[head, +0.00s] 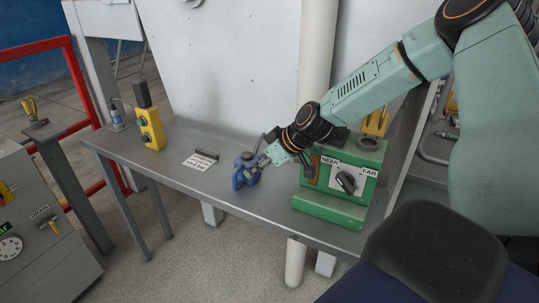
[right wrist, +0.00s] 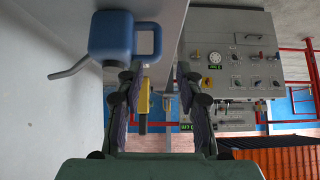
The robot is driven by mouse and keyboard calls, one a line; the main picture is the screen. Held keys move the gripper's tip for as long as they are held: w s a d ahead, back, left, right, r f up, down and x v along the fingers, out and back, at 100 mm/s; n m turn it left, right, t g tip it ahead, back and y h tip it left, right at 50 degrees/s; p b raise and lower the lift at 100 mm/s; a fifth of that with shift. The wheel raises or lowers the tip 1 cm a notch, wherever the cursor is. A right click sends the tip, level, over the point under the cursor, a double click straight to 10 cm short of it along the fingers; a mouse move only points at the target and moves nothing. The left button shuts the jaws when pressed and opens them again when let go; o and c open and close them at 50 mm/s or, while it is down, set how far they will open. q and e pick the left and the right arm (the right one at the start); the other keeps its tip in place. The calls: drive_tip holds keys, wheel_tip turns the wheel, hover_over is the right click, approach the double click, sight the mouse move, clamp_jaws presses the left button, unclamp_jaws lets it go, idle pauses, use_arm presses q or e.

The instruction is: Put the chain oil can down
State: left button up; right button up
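The chain oil can (head: 243,172) is blue, with a thin spout and a side handle. It appears to stand upright on the grey metal bench (head: 180,172), close to the front edge. In the right wrist view, which is upside down, the can (right wrist: 110,36) is at the upper left, its handle near the tip of one finger. My right gripper (head: 264,158) is beside the can; in its wrist view the fingers (right wrist: 161,85) are apart with nothing between them. Whether a fingertip touches the handle I cannot tell. My left gripper is out of view.
A green box with a NEAR/FAR knob (head: 345,183) stands just right of the can. A white label card (head: 200,160) lies to its left, and a yellow pendant (head: 151,128) stands farther left. The wall (head: 240,75) rises behind the bench.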

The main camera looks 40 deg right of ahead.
drive_tip(key=s+a+f+m+g+h, duration=0.2)
drive_tip(key=s+a+f+m+g, duration=0.15)
drive_tip(key=s+a+f, duration=0.9)
drive_tip(key=s+a+f+g, duration=0.1)
drive_tip(key=s+f+g, duration=0.1)
drive_tip(key=s, duration=0.9)
drive_tip(key=s+a+f+m+g+h, duration=0.1)
drive_tip(key=s+f, duration=0.4)
drive_tip(key=s, duration=0.6)
drive_tip(key=shift+s+a+g, duration=0.4)
drive_tip(key=shift+a+g, duration=0.15)
drive_tip(key=shift+g, duration=0.1)
drive_tip(key=shift+f, duration=0.15)
